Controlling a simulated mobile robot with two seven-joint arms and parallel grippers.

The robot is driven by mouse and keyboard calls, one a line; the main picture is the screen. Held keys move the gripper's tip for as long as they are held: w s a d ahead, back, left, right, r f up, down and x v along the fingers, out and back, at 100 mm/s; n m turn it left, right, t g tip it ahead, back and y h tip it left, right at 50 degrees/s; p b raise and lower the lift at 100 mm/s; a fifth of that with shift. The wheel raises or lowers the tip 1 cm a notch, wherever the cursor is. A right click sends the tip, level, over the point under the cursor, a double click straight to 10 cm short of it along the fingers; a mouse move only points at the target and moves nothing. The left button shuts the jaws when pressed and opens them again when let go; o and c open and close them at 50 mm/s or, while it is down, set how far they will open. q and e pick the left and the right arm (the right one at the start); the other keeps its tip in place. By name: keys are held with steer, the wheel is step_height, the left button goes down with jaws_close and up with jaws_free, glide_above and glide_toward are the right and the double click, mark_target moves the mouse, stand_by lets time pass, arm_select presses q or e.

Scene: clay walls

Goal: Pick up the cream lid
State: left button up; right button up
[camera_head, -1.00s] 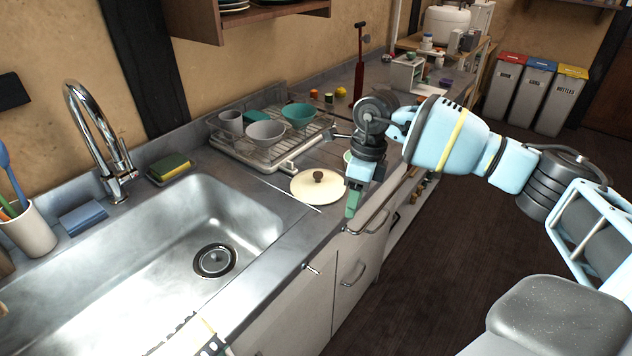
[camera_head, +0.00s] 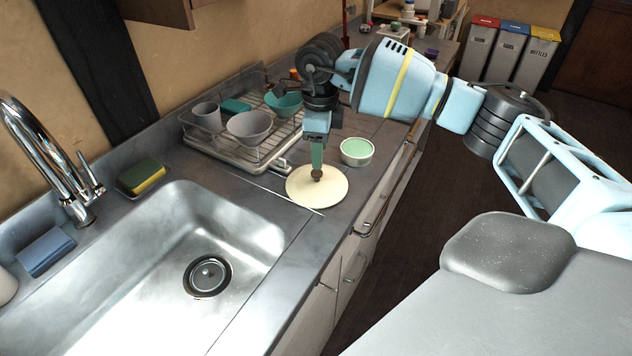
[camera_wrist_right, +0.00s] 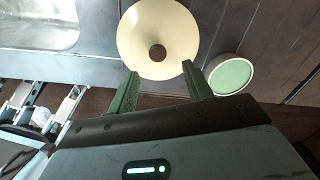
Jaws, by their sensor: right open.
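The cream lid (camera_head: 331,191) is a round disc with a brown knob, lying flat on the grey counter right of the sink. It also shows in the right wrist view (camera_wrist_right: 140,28), with its knob (camera_wrist_right: 157,53) between and beyond the fingertips. My right gripper (camera_head: 317,172) points down over the lid, its green fingers in front of or just above the knob. In the right wrist view my right gripper (camera_wrist_right: 160,70) is open, with nothing between its fingers. My left gripper is not in view.
A small round container with a green top (camera_head: 357,151) stands right beside the lid. A dish rack (camera_head: 235,152) with bowls is behind it to the left. The sink (camera_head: 150,270) is on the left, with a sponge (camera_head: 141,177) at its rim.

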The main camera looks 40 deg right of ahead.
mark_target(317, 171)
steer(key=shift+w+f, duration=0.15)
steer(key=shift+f, duration=0.5)
steer(key=shift+a+f, duration=0.15)
steer(key=shift+f, duration=1.15)
steer(key=shift+a+f, duration=0.15)
steer(key=shift+f, duration=1.1)
jaws_close()
